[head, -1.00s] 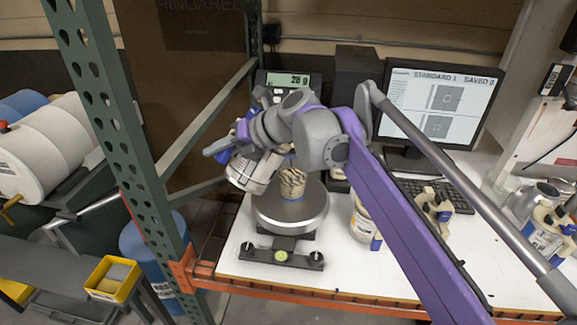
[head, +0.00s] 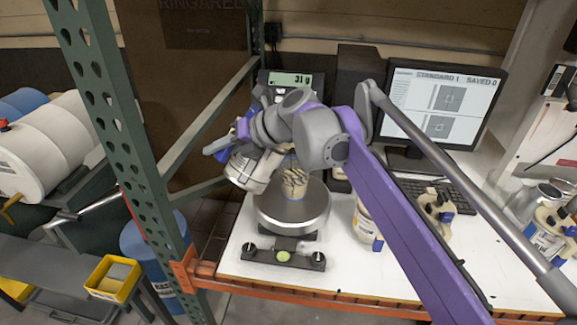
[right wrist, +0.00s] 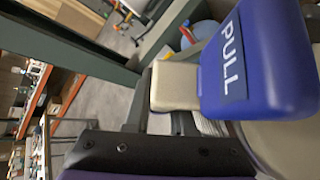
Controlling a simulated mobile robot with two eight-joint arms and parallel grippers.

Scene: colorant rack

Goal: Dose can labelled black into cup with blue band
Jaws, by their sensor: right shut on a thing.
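My right gripper (head: 243,136) is shut on a metal can with a white label (head: 248,168). It holds the can tilted, mouth end toward the right, beside and above a patterned paper cup (head: 295,184). The can's label cannot be read. The cup stands upright on the round plate of a scale (head: 290,212); its band colour is not clear. The scale's display (head: 290,79) seems to read 31 g. In the right wrist view, a blue tab marked PULL (right wrist: 260,60) and a beige lid part (right wrist: 175,87) are close up. My left gripper is not in view.
Another can with a beige and blue lid (head: 367,222) stands right of the scale. More lidded cans stand farther right, near the keyboard (head: 460,196) and monitor (head: 440,108). A green rack post (head: 120,140) rises at the left. White table surface is free in front.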

